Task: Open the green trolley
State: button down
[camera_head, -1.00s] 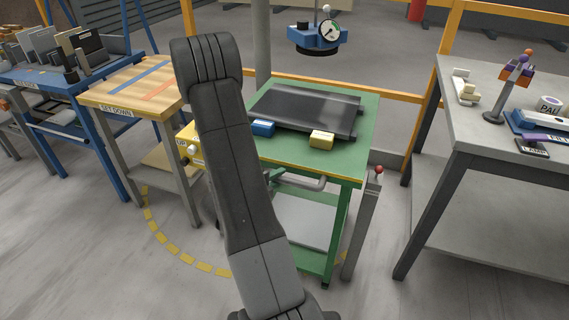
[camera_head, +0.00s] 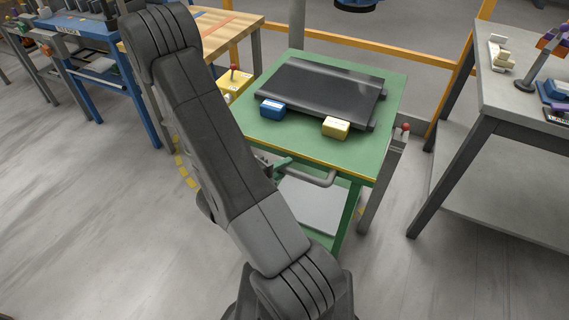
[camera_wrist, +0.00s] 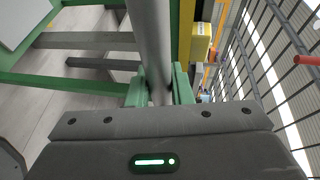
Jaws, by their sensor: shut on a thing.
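The green trolley (camera_head: 300,68) stands in front of me, its green top framed by a yellow front edge. A grey bar handle (camera_head: 318,181) sticks out from its front, below the top. My gripper (camera_head: 279,166) is at this handle, partly hidden by my arm. In the wrist view, the green fingers of my gripper (camera_wrist: 160,84) are shut around the grey bar (camera_wrist: 150,35), one on each side. A dark roller tray (camera_head: 325,90), a blue box (camera_head: 272,109) and a yellow box (camera_head: 336,127) rest on the trolley top.
A grey post (camera_head: 381,180) with a red knob (camera_head: 405,127) stands close by the trolley's right side. A grey table (camera_head: 520,95) stands right, a blue table (camera_head: 88,55) left. Open floor lies at lower left.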

dwell(0.3)
jog(key=c, duration=1.3)
grip_release()
jog(key=shift+s+a, duration=0.1)
jog(key=p+v, duration=0.2)
jog(key=v, duration=1.1)
jog(key=shift+s+a, duration=0.2)
jog(key=shift+r, duration=0.15)
jog(key=shift+b+x, duration=0.95)
jog(key=shift+x, duration=5.5)
jog(key=shift+s+a, duration=0.15)
